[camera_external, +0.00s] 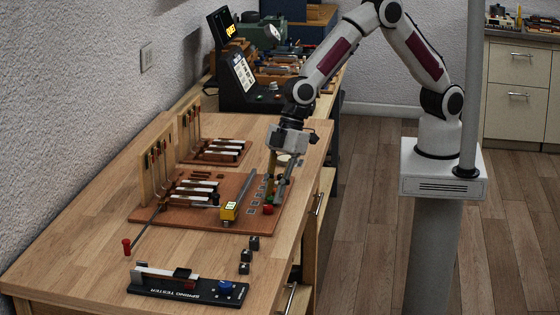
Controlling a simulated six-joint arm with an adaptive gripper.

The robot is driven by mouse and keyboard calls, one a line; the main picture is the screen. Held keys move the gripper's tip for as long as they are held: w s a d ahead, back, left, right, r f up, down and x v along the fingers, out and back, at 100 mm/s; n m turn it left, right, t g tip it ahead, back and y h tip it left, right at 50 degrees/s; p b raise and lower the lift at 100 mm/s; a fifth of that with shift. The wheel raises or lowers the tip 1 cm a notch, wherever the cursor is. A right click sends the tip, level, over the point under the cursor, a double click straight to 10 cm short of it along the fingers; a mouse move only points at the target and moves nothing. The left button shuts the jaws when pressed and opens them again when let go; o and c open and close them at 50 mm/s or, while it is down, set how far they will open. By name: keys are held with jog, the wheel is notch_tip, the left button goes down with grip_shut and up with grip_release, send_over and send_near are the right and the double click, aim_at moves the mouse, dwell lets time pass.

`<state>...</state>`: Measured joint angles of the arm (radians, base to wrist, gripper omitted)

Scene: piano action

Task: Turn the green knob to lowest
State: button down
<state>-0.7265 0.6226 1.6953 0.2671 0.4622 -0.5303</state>
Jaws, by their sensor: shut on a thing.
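My gripper (273,194) points down at the right edge of the brown board (150,213), over the strip of small square labels. Its fingers are shut on a small knob there, which they mostly hide; the green knob is not plainly seen elsewhere. Its pointer and setting are too small to read. A red knob (268,210) sits just in front of the fingertips, on the same strip.
A yellow block gauge (229,211) and piano key parts (195,190) stand left of my gripper. A spring tester (188,284) and small black weights (246,255) lie nearer the front. A black display stand (239,85) is at the back.

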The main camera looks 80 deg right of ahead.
jog(key=shift+w+d+n+g+y, duration=0.15)
jog(key=shift+n+g, duration=0.35)
jog(key=shift+n, duration=0.7)
jog(key=shift+w+a+n+g+y, duration=0.15)
jog(key=shift+n+g, duration=0.35)
jog(key=shift+n, duration=0.7)
jog(key=shift+w+n+g, duration=0.1)
jog(key=shift+n+g, duration=0.7)
jog(key=shift+n, duration=1.4)
jog(key=c, duration=1.9)
grip_release()
jog(key=shift+m, duration=0.3)
jog(key=shift+s+m+t, duration=0.15)
jog(key=shift+m+t, duration=0.4)
jog(key=shift+m, duration=0.7)
jog(key=shift+s+m+t, duration=0.15)
jog(key=shift+m+t, duration=0.4)
jog(key=shift+m, duration=0.7)
